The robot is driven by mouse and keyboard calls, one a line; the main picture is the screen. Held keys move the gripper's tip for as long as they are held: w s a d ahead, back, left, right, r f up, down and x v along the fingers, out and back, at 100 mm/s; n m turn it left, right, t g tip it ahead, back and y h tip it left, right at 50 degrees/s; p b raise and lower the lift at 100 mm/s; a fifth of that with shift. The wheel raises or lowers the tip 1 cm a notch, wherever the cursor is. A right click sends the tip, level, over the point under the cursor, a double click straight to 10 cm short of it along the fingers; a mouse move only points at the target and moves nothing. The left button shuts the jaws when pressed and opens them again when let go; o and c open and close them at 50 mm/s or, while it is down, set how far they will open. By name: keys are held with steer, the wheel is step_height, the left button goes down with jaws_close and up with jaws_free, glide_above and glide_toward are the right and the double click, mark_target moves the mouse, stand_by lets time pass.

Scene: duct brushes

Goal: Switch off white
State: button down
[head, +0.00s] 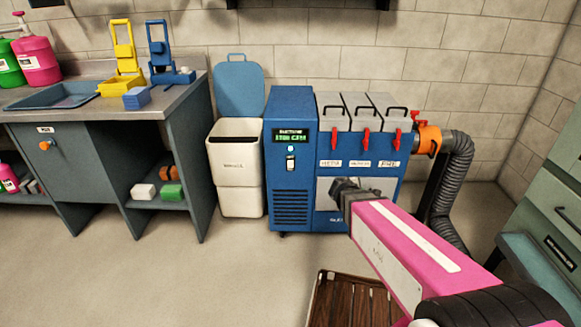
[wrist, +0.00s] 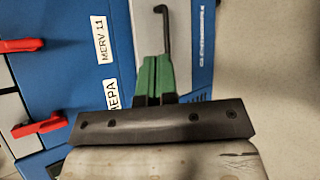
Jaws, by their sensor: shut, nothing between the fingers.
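A blue filter machine (head: 292,105) stands against the wall. Its left face has a lit green display (head: 290,136), a small green light (head: 291,148) and a small white switch (head: 291,163) below them. The switch is too small to read its position. My gripper (head: 337,186) is in front of the machine's lower pale panel, right of and below the switch. In the wrist view my gripper's green fingers (wrist: 157,78) are shut and empty. That view shows the blue face with HEPA and MERV 11 labels and a pale panel with a black handle (wrist: 166,28); the switch is out of sight.
Red levers (head: 365,138) and grey filter boxes (head: 361,108) top the machine. An orange collar (head: 430,139) and grey duct hose (head: 456,180) are at its right. A white bin (head: 235,170) stands left. A wooden slatted pallet (head: 340,303) lies in front. Left floor is clear.

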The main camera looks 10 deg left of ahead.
mark_target(291, 163)
steer(key=s+a+n+t+y, duration=0.1)
steer(key=a+n+t+y, duration=0.4)
steer(key=a+n, duration=1.5)
steer(key=a+r+y, duration=0.1)
steer(key=a+y, duration=0.3)
steer(key=a, duration=0.4)
steer(key=shift+s+t, duration=0.3)
steer(key=shift+w, duration=0.1)
steer(key=x, duration=0.8)
steer(key=r+x, duration=0.1)
steer(key=x, duration=0.4)
steer(key=shift+a, duration=0.15)
steer(key=shift+w+a, duration=0.1)
steer(key=shift+w, duration=0.3)
